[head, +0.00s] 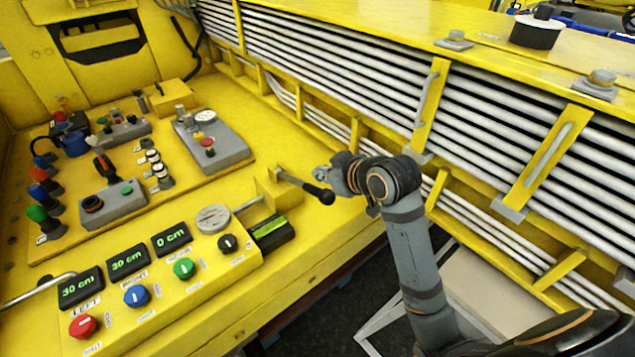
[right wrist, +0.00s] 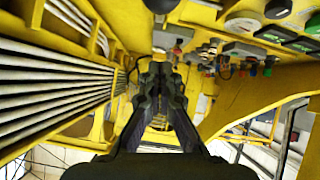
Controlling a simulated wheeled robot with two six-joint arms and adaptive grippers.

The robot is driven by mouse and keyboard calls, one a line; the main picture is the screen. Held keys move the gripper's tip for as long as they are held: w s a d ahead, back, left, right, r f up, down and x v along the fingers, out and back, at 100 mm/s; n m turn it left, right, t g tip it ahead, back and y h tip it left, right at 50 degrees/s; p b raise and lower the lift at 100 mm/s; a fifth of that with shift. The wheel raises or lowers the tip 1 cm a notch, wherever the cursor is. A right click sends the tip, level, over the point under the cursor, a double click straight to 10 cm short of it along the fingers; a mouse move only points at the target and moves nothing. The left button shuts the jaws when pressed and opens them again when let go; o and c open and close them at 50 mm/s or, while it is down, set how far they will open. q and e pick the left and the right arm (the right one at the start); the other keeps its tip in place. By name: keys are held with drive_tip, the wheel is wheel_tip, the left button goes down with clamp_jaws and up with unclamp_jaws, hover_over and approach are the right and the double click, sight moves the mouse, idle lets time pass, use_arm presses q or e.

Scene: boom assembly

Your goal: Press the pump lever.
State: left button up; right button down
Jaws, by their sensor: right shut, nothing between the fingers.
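The pump lever (head: 316,192) is a thin rod with a black grip. It sticks out to the right from a yellow block (head: 278,190) at the right end of the yellow console. My right gripper (head: 328,174) is shut and empty. In the head view it appears right beside the lever's black grip, slightly above it in the picture; I cannot tell whether they touch. In the right wrist view the shut fingers (right wrist: 161,62) point away from the camera, and a dark rounded piece shows at the top edge, perhaps the grip. My left gripper is not in view.
A control box (head: 190,265) with green displays and coloured knobs stands at the front of the console. A board with switches and grey boxes (head: 212,143) lies behind it. White pipes (head: 340,65) and a yellow beam run along the right, close to my right arm.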

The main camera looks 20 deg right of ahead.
drive_tip(key=p, duration=0.2)
hover_over(317, 191)
drive_tip(key=w+a, duration=0.1)
wheel_tip(317, 191, down, 3)
drive_tip(key=f, duration=0.1)
drive_tip(key=s+f, duration=0.1)
drive_tip(key=d+f, duration=0.1)
drive_tip(key=shift+s+f+p, duration=0.15)
drive_tip(key=shift+f+p, duration=0.1)
drive_tip(key=shift+p, duration=0.05)
drive_tip(key=shift+f, duration=0.1)
